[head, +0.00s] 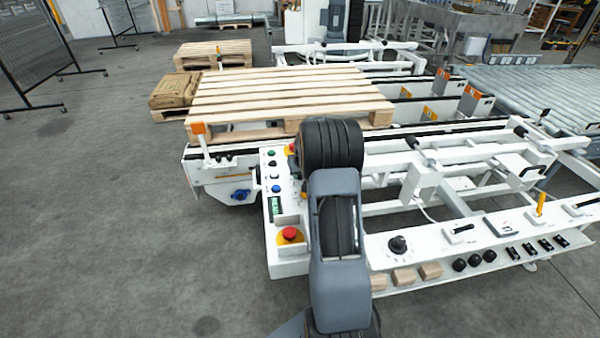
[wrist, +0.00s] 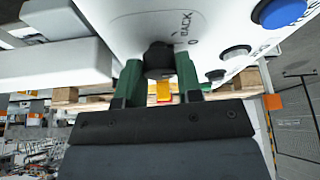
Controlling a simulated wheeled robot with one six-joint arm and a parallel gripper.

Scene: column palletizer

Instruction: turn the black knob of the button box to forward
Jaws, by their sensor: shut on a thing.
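The button box (head: 287,200) is a white panel with several buttons, left of my arm in the head view. Its face fills the upper part of the wrist view (wrist: 140,14). The black knob (wrist: 158,56) stands out from this face, with "BACK" and "0" printed beside it. My gripper (wrist: 158,70) has its two green fingers on either side of the knob and is shut on it. The knob's pointer and any forward mark cannot be made out. In the head view my arm hides the gripper and the knob.
A red emergency stop (head: 290,234) sits at the box's near end. A blue button (wrist: 280,12) is at the upper right in the wrist view. A wooden pallet (head: 280,95) lies on the conveyor behind. A rail with a black dial (head: 398,245) and wooden blocks (head: 404,277) runs right.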

